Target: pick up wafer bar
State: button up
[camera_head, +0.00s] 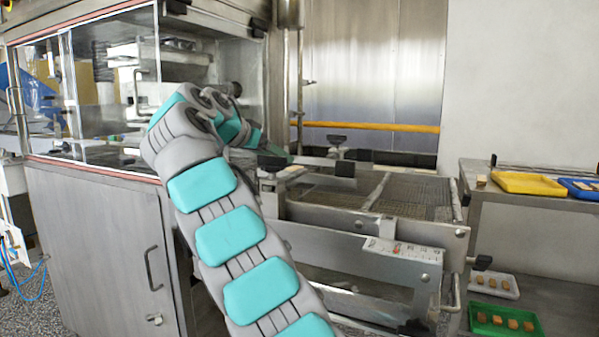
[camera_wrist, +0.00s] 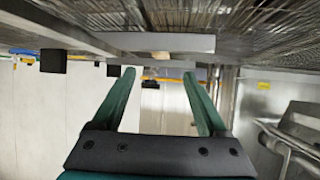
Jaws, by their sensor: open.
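My gripper (camera_wrist: 159,73) is open, its two green fingers apart with nothing between them. In the head view my gripper (camera_head: 278,152) is small and partly hidden by my arm, near the left end of the mesh conveyor (camera_head: 405,190). In the wrist view a small tan piece (camera_wrist: 160,56) shows beyond the fingertips, under a grey bar; it may be a wafer bar, but it is too small to tell. No wafer bar is clear on the mesh in the head view.
The glazed machine cabinet (camera_head: 110,90) stands at left. At right, a side table holds a yellow tray (camera_head: 528,183) and a blue tray (camera_head: 580,190). Below are a white tray (camera_head: 493,285) and a green tray (camera_head: 505,321), both with several tan pieces. Dark clamp knobs (camera_head: 272,162) stand beside the conveyor.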

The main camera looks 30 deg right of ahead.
aim_at(291, 169)
jog(key=shift+f+b+x, duration=0.2)
jog(key=shift+b+x, duration=0.1)
jog(key=shift+x, duration=1.2)
jog(key=shift+f+x, duration=0.2)
jog(key=shift+x, duration=1.65)
jog(key=shift+a, duration=0.1)
jog(key=c, duration=1.1)
